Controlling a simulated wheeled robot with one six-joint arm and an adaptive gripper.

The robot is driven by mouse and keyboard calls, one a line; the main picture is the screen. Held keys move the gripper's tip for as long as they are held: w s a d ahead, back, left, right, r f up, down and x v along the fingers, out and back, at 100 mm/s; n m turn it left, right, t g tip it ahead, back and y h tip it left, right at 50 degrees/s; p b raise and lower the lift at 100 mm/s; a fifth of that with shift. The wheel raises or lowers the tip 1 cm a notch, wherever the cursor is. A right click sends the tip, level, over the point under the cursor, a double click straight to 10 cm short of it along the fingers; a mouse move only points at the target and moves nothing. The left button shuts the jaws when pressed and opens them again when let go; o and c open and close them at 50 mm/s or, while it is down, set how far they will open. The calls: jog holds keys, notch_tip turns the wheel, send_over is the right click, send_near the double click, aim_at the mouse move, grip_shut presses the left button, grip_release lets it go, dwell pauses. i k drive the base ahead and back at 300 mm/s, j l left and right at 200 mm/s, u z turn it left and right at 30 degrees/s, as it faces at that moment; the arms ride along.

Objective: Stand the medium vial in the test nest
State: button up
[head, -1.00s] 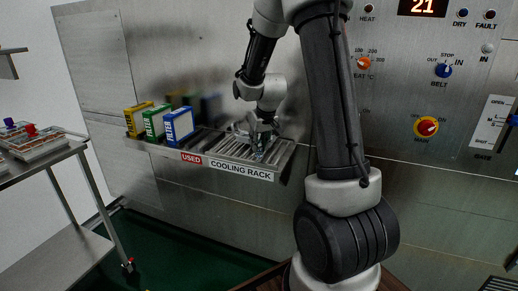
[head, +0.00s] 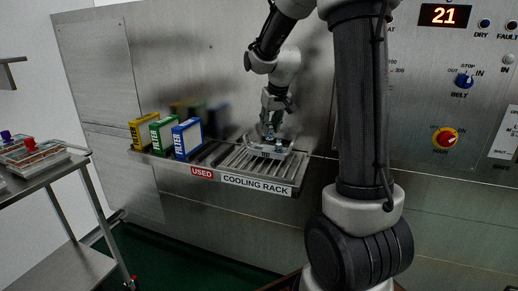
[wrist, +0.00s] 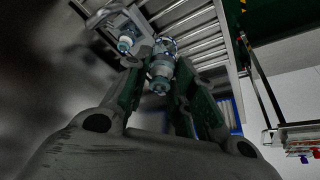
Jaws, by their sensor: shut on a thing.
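My gripper (head: 269,128) is over the back right part of the cooling rack, pointing down. In the wrist view its dark green fingers (wrist: 160,88) are shut on a clear vial (wrist: 162,68) with a teal and silver end. I cannot tell this vial's size. A second, similar vial (wrist: 125,43) is to the left of the fingers, beside a pale metal frame (wrist: 112,15). In the head view a pale grey holder (head: 268,152) shows just below my gripper, at the rack. I cannot tell whether it is the test nest, or whether the held vial touches it.
The slatted cooling rack (head: 232,160) juts from the steel machine wall. Yellow (head: 143,131), green (head: 162,133) and blue (head: 187,138) filter boxes stand at its left end. A side table (head: 45,172) with racks of coloured items is at far left. The control panel (head: 455,90) is right.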

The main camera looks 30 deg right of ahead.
aim_at(258, 151)
jog(key=i+j+z, duration=0.3)
jog(key=j, duration=0.35)
jog(key=i+j+z, duration=0.15)
jog(key=i+j, duration=0.1)
jog(key=j, duration=0.05)
